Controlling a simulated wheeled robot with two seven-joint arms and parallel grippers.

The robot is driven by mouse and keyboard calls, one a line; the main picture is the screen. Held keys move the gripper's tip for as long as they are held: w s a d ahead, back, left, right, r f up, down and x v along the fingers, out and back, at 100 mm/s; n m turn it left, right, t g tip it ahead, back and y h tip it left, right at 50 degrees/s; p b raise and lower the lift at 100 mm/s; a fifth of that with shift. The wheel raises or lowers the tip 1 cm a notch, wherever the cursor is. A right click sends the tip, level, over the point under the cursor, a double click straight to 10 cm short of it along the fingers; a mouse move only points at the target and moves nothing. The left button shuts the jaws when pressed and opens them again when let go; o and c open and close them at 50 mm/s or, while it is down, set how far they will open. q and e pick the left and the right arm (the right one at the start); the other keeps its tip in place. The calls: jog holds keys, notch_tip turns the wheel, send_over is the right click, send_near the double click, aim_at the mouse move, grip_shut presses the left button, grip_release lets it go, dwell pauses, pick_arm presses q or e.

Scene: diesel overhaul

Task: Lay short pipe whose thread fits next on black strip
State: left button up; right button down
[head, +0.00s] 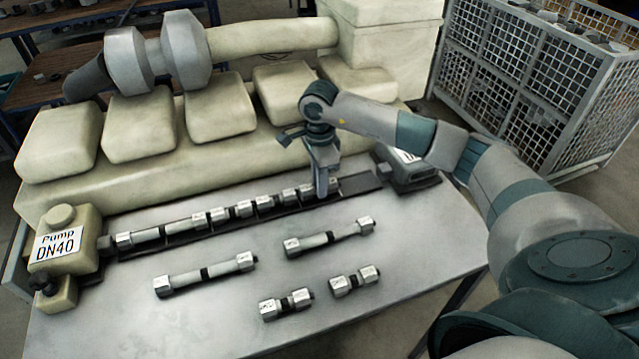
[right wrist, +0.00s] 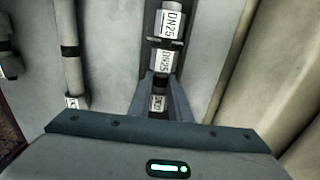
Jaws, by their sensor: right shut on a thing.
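My right gripper (head: 323,192) is at the right end of a row of pipes (head: 215,215) on the black strip (head: 361,184). It points down and is shut on a short pipe (right wrist: 158,103), mostly hidden between the fingers in the right wrist view. The held pipe is in line with the row; whether it touches the strip, I cannot tell. The neighbouring piece (right wrist: 166,60) is labelled DN25. Two short pipes (head: 285,304) (head: 354,281) and two longer pipes (head: 205,275) (head: 330,239) lie loose on the table. My left gripper is not in view.
A pump (head: 64,255) labelled DN40 stands at the strip's left end, a dark grey unit (head: 408,170) at its right end. A large cream engine block (head: 190,160) rises behind the strip. A mesh cage (head: 530,85) stands at the back right. The table's front right is clear.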

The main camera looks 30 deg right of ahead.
dwell(0.5)
jog(key=c, duration=1.6)
grip_release()
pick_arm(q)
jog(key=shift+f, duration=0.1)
pick_arm(e)
jog(key=shift+o, duration=0.2)
